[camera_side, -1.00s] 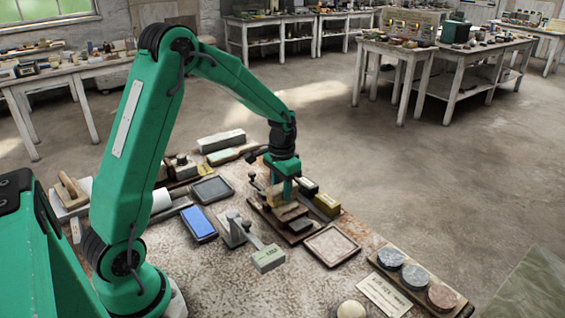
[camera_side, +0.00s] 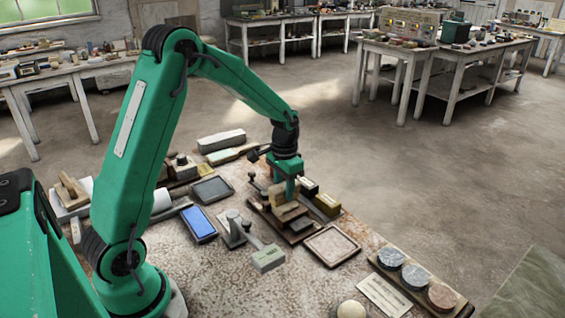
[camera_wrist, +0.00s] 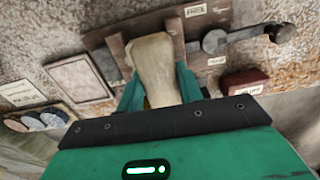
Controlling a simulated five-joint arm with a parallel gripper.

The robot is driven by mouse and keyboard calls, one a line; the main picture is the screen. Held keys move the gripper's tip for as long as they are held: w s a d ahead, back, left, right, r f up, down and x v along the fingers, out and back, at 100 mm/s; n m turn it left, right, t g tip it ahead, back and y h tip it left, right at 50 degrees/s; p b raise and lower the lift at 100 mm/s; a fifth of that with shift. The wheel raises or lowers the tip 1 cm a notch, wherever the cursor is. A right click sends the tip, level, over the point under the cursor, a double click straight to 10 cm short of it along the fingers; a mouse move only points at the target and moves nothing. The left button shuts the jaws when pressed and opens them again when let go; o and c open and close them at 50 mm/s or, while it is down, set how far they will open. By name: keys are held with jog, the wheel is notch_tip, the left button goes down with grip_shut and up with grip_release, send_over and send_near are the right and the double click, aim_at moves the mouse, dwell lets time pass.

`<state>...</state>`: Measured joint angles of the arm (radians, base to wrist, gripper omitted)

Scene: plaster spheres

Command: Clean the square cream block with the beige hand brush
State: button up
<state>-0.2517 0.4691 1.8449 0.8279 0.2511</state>
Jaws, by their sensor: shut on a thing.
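My gripper (camera_side: 291,196) is low over a dark wooden board at the middle of the bench in the side view. In the wrist view its two green fingers (camera_wrist: 159,92) are shut on the beige hand brush (camera_wrist: 155,62), one on each side of its pale, rounded handle. The brush's bristles are hidden. Tan pieces (camera_side: 288,213) show under the fingers in the side view, too small and crowded to tell apart. I cannot pick out the square cream block with certainty in either view.
A pale tray (camera_side: 331,246) and a row of speckled discs (camera_side: 415,277) lie to the right. A blue pad (camera_side: 198,223) and a grey lever with a labelled block (camera_side: 268,257) stand nearer my base. A cream sphere (camera_side: 351,309) is at the front. Bare bench shows at front centre.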

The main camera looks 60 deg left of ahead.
jog(key=shift+w, duration=0.35)
jog(key=shift+w, duration=1.1)
jog(key=shift+s, duration=0.1)
jog(key=shift+s, duration=1)
jog(key=shift+s, duration=0.1)
jog(key=shift+s+f, duration=0.1)
jog(key=shift+s, duration=1)
